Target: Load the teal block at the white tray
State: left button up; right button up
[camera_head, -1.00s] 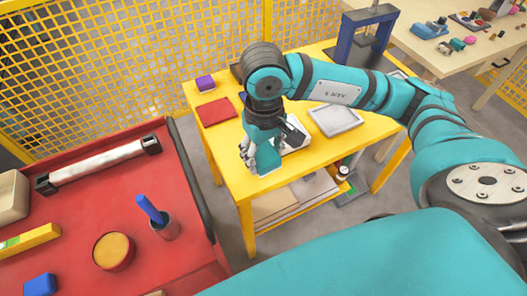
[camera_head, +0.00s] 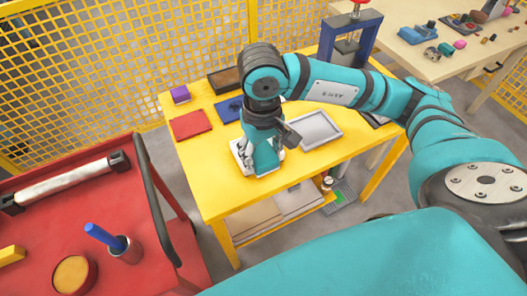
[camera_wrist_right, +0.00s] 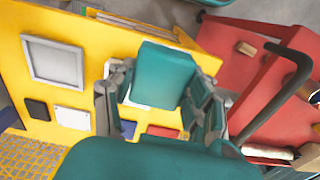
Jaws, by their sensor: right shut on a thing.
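The teal block (camera_wrist_right: 162,75) is between the fingers of my right gripper (camera_wrist_right: 160,108) in the wrist view. My right gripper (camera_head: 258,158) is shut on it and hangs over the front part of the yellow table in the head view. The block (camera_head: 266,157) shows partly there, below the wrist. My left gripper is out of view.
A blue press frame (camera_head: 330,38) stands behind. A red cart (camera_head: 90,215) is at left.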

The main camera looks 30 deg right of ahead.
jog(key=shift+w+a+r+m, duration=0.2)
jog(key=shift+a+m, duration=0.15)
jog(key=shift+m, duration=0.15)
jog(key=shift+w+m, duration=0.3)
jog(key=shift+m, duration=0.5)
jog(key=m, duration=0.1)
jog(key=w+m+p, duration=0.1)
jog(key=m, duration=0.1)
jog(key=w+m, duration=0.1)
jog(key=m, duration=0.1)
jog(key=shift+r+p, duration=0.1)
jog(key=shift+p, duration=0.3)
jog(key=w+d+f+n+p, duration=0.2)
jog(key=w+n+p, duration=0.1)
jog(key=n, duration=0.5)
jog(key=w+d+f+n+p, duration=0.1)
jog(key=w+f+n+p, duration=0.1)
jog(key=n, duration=0.7)
jog(key=w+d+f+n+p, duration=0.2)
jog(key=w+n+p, duration=0.2)
jog(key=n, duration=0.4)
jog(key=shift+d+f+n, duration=0.15)
jog(key=shift+d+n, duration=0.15)
notch_tip(320, 180, down, 6)
jog(key=b, duration=0.4)
jog(key=shift+w+r+b, duration=0.1)
jog(key=shift+r+b, duration=0.1)
jog(key=shift+b, duration=0.1)
